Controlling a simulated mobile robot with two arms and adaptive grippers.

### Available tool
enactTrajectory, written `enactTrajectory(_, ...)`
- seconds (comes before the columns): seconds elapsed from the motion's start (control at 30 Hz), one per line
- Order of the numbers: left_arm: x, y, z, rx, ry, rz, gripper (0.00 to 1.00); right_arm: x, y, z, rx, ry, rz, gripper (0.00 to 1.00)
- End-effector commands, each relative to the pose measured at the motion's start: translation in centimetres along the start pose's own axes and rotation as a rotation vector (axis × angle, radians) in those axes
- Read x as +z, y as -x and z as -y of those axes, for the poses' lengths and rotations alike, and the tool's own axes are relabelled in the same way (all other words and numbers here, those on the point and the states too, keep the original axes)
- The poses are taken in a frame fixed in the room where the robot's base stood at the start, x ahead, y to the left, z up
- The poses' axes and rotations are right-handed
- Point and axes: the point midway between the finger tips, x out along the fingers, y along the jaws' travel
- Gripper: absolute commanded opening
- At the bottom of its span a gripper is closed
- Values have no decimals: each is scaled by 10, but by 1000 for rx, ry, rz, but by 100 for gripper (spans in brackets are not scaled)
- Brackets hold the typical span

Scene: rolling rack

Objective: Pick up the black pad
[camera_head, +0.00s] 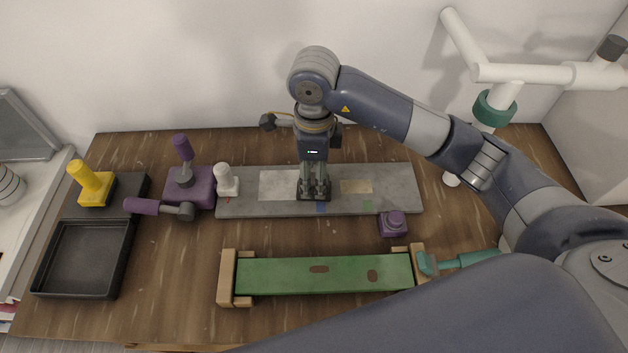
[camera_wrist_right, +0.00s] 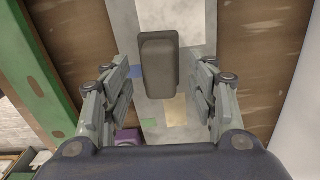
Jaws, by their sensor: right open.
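The black pad (camera_wrist_right: 158,62) is a small dark block with rounded edges on the long grey board (camera_head: 240,205). My right gripper (camera_wrist_right: 158,95) is open, with its two fingers on either side of the pad and gaps showing between. In the head view the right gripper (camera_head: 314,192) points straight down over the board's middle. It mostly covers the pad there, and only dark edges show around the fingertips. I cannot tell the exact height of the fingertips beside the pad. My left gripper is not in view.
A green plank (camera_head: 340,274) on wooden blocks lies in front. A purple block (camera_head: 393,223) stands at the board's front right. Left are a white knobbed piece (camera_head: 227,182), purple tools (camera_head: 190,188), a yellow-handled piece (camera_head: 92,184) and a black tray (camera_head: 122,262). A white pipe stand (camera_head: 525,74) rises at right.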

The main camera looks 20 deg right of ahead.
Motion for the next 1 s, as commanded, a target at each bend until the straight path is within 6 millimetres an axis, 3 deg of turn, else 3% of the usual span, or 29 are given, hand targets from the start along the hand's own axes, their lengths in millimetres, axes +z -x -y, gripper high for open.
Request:
enactTrajectory(0.13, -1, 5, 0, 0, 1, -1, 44, 0, -14, -1, 2, 1, -1, 53)
enactTrajectory(0.37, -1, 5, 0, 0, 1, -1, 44, 0, -17, 0, -1, 1, 0, 53)
enactTrajectory(0.6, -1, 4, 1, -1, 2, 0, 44, 0, -17, 0, -1, 1, 0, 4)
enactTrajectory(1.0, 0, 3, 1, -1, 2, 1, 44, 0, -14, 0, -2, 2, 1, 4)
